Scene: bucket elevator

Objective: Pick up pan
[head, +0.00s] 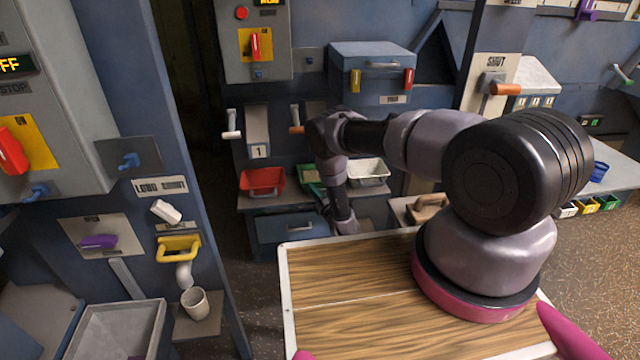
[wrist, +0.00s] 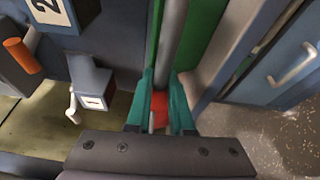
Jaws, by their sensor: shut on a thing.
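Three tray-like pans stand on a shelf in the head view: a red pan (head: 262,181), a green pan (head: 309,188) partly hidden by my arm, and a white pan (head: 368,181). My gripper shows in the wrist view (wrist: 162,100), with teal fingers shut on a red piece (wrist: 158,103). I cannot tell which larger thing that piece belongs to. A long green surface (wrist: 199,45) with a grey strip beside it lies just beyond the fingertips. In the head view my arm hides most of the contact.
A blue drawer (head: 285,229) is below the shelf; its handle shows in the wrist view (wrist: 292,66). A white-handled lever (head: 232,125) and an orange-handled lever (head: 296,120) hang above. A wooden tabletop (head: 345,285) is in front. A blue post (head: 160,130) stands at left.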

